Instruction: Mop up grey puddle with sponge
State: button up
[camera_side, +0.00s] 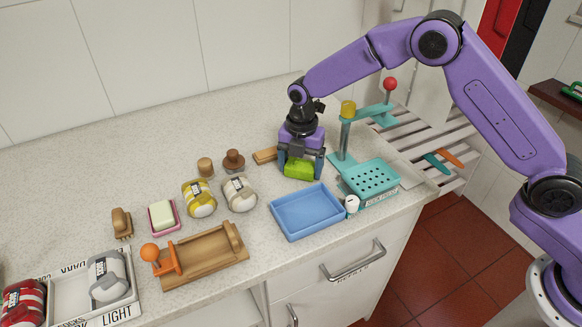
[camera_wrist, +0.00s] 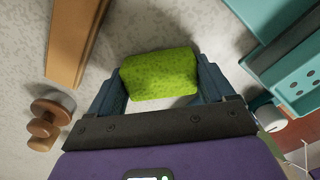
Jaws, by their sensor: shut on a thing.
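A bright green sponge (camera_side: 299,168) is between the fingers of my gripper (camera_side: 301,165), at the back of the counter behind the blue tray. The wrist view shows the green speckled sponge (camera_wrist: 160,74) with a finger of my gripper (camera_wrist: 160,80) against each side. My gripper is shut on it. The sponge is at or just above the speckled counter; I cannot tell if it touches. No grey puddle can be made out in either view; the sponge and gripper hide part of the counter.
A blue tray (camera_side: 307,213) lies in front of my gripper. A teal rack (camera_side: 372,178) and teal stand (camera_side: 345,140) are close on the right. A wooden block (camera_side: 265,155) and brown knobbed stamp (camera_side: 234,160) are on the left.

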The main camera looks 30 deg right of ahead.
aim_at(309, 161)
jog(key=shift+d, duration=1.2)
jog(key=shift+a+r, duration=0.1)
jog(key=shift+r, duration=3.95)
